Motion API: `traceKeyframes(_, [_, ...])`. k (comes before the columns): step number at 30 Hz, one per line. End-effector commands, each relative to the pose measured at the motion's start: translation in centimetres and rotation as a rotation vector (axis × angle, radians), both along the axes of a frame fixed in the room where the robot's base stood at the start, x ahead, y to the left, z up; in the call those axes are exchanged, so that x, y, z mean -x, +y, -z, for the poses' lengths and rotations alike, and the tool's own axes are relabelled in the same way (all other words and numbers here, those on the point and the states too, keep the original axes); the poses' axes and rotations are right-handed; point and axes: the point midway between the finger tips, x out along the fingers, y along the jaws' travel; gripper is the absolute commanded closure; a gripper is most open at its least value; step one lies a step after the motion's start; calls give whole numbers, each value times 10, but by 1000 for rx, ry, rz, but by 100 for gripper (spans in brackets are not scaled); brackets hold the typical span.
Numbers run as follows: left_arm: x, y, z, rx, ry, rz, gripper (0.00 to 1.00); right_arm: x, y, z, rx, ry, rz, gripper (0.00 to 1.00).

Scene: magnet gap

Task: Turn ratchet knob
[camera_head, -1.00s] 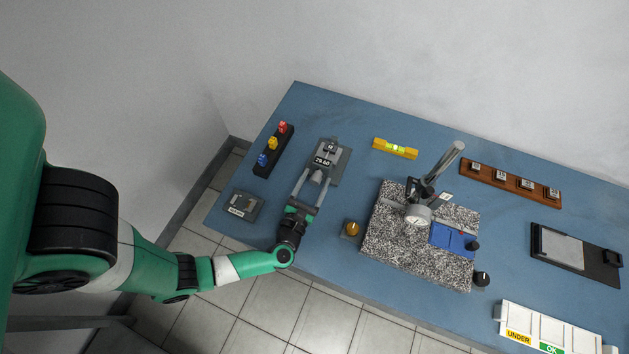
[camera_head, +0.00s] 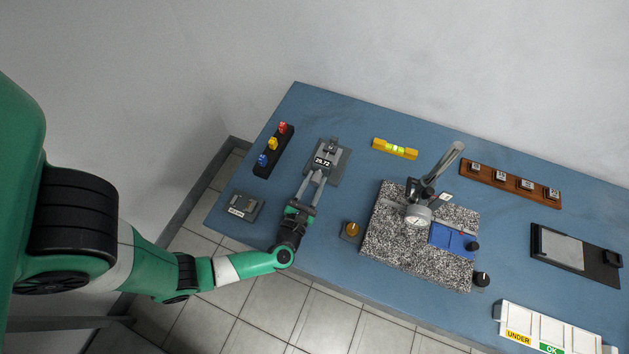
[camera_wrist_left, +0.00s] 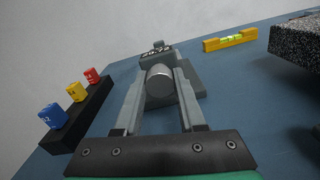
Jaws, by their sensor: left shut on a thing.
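The ratchet knob (camera_wrist_left: 160,84) is a grey, round-ended cylinder on the near end of a grey device with a small display (camera_head: 323,162), which reads about 29.72. The device sits on a grey base plate (camera_head: 341,167) at the left part of the blue table. My left gripper (camera_head: 318,178) is shut on the knob, with one finger on each side of it. In the left wrist view the fingers of my left gripper (camera_wrist_left: 163,88) flank the knob, whose round end faces the camera. My right gripper is not in view.
A black rack (camera_head: 264,168) with red, yellow and blue pieces stands left of the device. A grey box (camera_head: 243,205) lies nearer the table edge. A yellow level (camera_head: 395,149) and a speckled granite block (camera_head: 380,245) with a dial gauge stand to the right.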

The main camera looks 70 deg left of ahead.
Motion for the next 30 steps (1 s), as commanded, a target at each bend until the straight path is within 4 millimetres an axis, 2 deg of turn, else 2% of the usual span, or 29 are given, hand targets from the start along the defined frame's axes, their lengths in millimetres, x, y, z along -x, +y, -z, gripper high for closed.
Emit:
traceKeyframes(18, [0, 0, 0, -276, 315, 0, 100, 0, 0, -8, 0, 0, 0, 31])
traceKeyframes(30, [0, 0, 0, -369, 420, -1, 100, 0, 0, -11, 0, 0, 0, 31])
